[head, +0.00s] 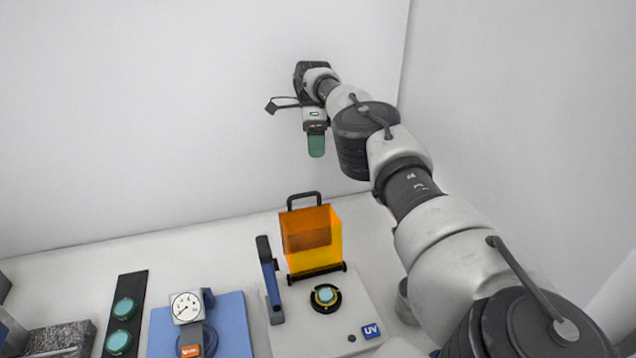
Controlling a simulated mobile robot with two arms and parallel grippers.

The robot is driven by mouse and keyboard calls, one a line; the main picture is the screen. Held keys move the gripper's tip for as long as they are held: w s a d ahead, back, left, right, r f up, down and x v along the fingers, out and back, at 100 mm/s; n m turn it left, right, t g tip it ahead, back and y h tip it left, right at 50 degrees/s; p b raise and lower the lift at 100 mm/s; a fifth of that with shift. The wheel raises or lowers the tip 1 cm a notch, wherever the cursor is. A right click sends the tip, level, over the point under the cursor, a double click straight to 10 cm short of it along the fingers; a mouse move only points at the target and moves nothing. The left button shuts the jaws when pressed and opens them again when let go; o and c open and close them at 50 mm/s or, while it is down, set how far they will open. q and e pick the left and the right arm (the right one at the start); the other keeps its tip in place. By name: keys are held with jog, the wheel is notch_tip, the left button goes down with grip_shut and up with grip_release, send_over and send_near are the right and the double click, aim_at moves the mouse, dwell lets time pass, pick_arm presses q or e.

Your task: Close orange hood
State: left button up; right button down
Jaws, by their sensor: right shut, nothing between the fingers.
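The orange hood (312,238) is a see-through box at the back of the pale UV unit (345,315). It stands up from a black bar along its lower edge, with a black handle (304,198) at its top. The round teal button on the unit lies uncovered in front of it. My right gripper (316,146) is shut and empty, with green fingertips pointing down. In the picture it is above the hood's handle, apart from it. My left gripper is not in view.
A blue lever (268,272) stands left of the hood. A blue plate (230,325) with a dial gauge (186,307), a black strip (126,310) with teal discs and a granite block (58,339) lie farther left. White walls close off the back and right.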

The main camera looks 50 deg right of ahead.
jog(key=b+x, duration=0.2)
jog(key=x, duration=0.7)
jog(key=shift+s+a+f, duration=0.25)
jog(key=shift+s, duration=0.05)
dwell(0.3)
